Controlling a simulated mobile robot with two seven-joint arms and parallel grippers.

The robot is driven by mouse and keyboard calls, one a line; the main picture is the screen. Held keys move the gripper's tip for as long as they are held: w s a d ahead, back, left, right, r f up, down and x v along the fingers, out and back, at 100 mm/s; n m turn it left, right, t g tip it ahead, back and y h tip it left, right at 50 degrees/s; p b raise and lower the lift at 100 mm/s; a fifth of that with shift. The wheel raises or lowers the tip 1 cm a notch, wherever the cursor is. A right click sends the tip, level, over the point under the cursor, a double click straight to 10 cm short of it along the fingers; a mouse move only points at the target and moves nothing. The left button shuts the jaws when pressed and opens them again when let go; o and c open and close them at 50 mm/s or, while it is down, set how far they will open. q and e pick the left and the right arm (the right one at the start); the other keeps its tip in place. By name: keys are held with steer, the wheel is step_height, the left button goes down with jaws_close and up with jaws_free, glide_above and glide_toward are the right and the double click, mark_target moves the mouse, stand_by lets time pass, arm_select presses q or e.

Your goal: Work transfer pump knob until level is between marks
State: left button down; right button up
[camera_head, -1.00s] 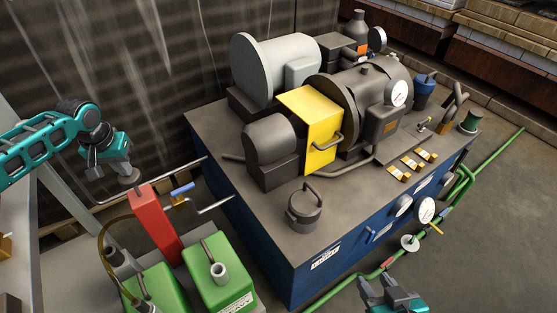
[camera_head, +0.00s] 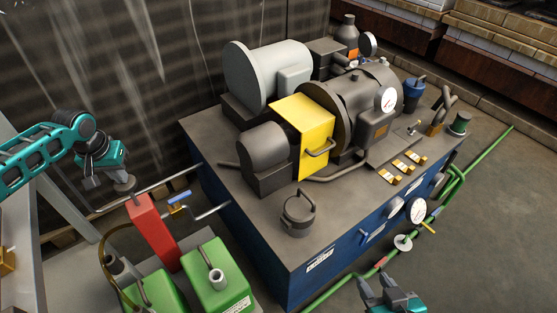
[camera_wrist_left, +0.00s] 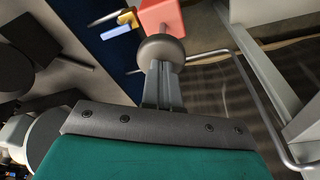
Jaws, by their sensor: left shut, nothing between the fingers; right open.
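A red upright block (camera_head: 153,232), which looks like the transfer pump, stands between the left frame and the blue machine. A grey round knob (camera_head: 125,187) sits at its top end; it also shows in the left wrist view (camera_wrist_left: 161,52) in front of the red block (camera_wrist_left: 163,14). My left gripper (camera_head: 116,174) is at the knob. In the left wrist view its shut fingers (camera_wrist_left: 161,78) point at the knob's near face and seem to touch it, with nothing between them. My right gripper (camera_head: 390,283) is open and empty at the bottom right. I cannot make out level marks.
Two green containers (camera_head: 217,277) stand below the red block. A blue-handled valve (camera_head: 180,196) and thin pipes are beside it. The blue machine cabinet (camera_head: 235,225) fills the middle, with dial gauges (camera_head: 418,211) on its side. Green pipes (camera_head: 473,170) run along the right floor.

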arm_select(q)
steer(key=shift+r+p, duration=0.7)
steer(key=shift+r, duration=0.1)
step_height(320, 180, up, 4)
steer(key=p, duration=0.4)
steer(key=shift+f, duration=0.25)
